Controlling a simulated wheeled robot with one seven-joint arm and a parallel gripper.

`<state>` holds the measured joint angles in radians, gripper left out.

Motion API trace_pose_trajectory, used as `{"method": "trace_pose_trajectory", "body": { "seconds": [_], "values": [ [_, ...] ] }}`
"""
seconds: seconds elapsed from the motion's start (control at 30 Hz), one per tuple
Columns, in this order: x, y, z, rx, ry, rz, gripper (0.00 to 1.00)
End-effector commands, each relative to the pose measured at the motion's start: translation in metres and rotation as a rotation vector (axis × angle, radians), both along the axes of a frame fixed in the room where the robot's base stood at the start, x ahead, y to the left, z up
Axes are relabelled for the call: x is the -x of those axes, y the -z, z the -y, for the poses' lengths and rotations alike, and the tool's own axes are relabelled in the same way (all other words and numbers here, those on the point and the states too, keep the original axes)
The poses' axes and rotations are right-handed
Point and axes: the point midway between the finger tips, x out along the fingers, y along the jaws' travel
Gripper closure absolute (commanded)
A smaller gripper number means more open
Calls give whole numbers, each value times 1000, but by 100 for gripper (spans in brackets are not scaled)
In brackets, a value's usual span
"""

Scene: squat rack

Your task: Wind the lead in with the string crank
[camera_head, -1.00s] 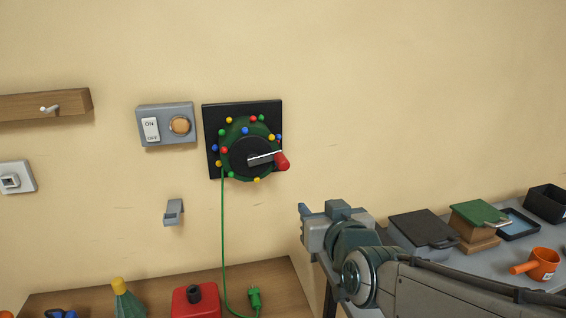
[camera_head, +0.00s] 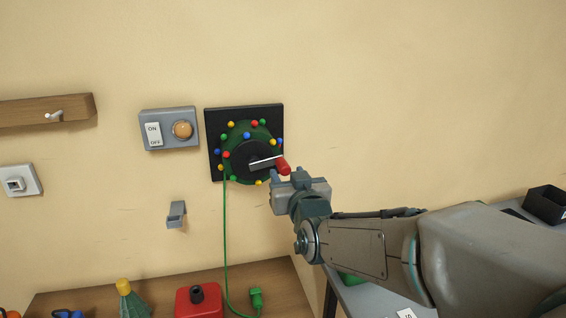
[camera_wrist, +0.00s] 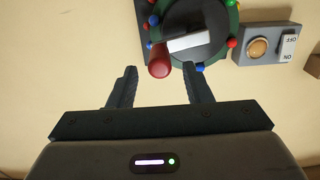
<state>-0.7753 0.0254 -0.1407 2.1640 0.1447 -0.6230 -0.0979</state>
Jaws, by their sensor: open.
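The string crank is a green reel (camera_head: 262,133) ringed with coloured bulbs on a black wall plate (camera_head: 214,125). Its grey crank arm (camera_head: 264,163) points right and ends in a red handle (camera_head: 283,166). The green lead (camera_head: 225,240) hangs from the reel's left side to a green plug (camera_head: 256,297) on the wooden bench. My gripper (camera_head: 287,177) is open just below and right of the handle. In the wrist view, the red handle (camera_wrist: 159,61) lies ahead of the open fingers (camera_wrist: 158,80), between their lines and nearer the left one. No grip on it shows.
A switch box (camera_head: 169,129) and a grey hook (camera_head: 176,214) are on the wall left of the crank. A black bin (camera_head: 545,204) is at right.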

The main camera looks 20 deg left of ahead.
Motion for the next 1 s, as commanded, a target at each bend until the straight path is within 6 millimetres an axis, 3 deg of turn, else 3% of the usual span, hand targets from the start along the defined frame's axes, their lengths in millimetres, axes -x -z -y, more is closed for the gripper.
{"method": "trace_pose_trajectory", "body": {
  "seconds": [0.3,0.77,0.93,1.0],
  "values": [
    [-33,-1,-20,0,0,0,55],
    [-41,0,-25,0,0,0,55],
    [-41,0,-25,0,0,0,100],
    [-41,0,-25,0,0,0,100]
  ]
}}
